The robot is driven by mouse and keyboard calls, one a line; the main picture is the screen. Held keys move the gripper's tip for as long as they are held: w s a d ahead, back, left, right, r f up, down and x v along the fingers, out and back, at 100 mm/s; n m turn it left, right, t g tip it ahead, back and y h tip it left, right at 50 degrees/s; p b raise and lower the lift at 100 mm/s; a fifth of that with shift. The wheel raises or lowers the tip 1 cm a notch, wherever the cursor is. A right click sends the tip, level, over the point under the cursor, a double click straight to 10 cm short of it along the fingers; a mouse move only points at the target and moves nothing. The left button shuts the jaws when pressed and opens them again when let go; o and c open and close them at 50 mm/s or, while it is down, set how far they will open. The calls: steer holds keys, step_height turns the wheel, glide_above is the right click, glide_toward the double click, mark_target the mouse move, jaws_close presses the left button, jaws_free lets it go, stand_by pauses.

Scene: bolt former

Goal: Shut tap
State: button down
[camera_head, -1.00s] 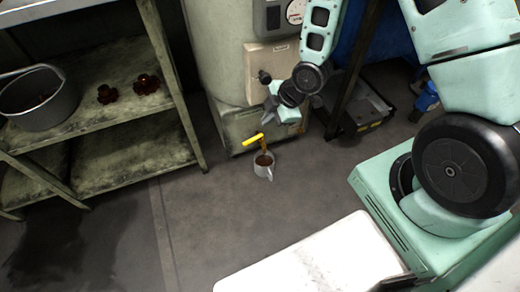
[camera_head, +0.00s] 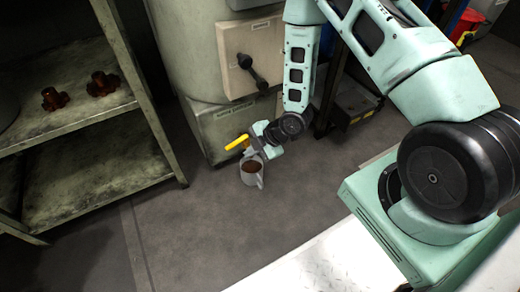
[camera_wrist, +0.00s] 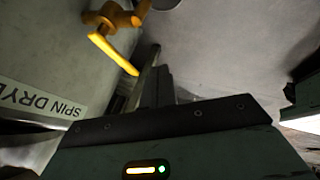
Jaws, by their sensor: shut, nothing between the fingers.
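The tap's yellow handle (camera_head: 237,142) sticks out low at the front of the pale machine (camera_head: 240,120). In the wrist view the yellow handle (camera_wrist: 112,52) slants down to the right from the orange tap body (camera_wrist: 115,18). My gripper (camera_head: 257,146) is shut and empty, just right of the handle; contact cannot be told. Its fingers (camera_wrist: 149,78) show below and right of the handle in the wrist view. A pale mug (camera_head: 252,178) with brown contents is below the tap.
A black lever (camera_head: 252,70) sits on a beige box (camera_head: 250,52) above the tap. A metal shelf (camera_head: 90,120) with dark red knobs (camera_head: 78,90) stands at left. The floor (camera_head: 180,230) in front is clear.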

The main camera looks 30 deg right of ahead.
mark_target(232, 148)
steer(key=w, duration=0.1)
steer(key=w+a+b, duration=0.1)
steer(key=w, duration=0.1)
steer(key=w+f+b, duration=0.1)
steer(key=shift+w+a, duration=0.2)
steer(key=shift+a, duration=0.1)
steer(key=shift+w+a+m+t+h+p, duration=0.35)
steer(key=shift+w+a+m+p, duration=0.2)
steer(key=shift+m+p, duration=0.2)
steer(key=shift+d, duration=0.15)
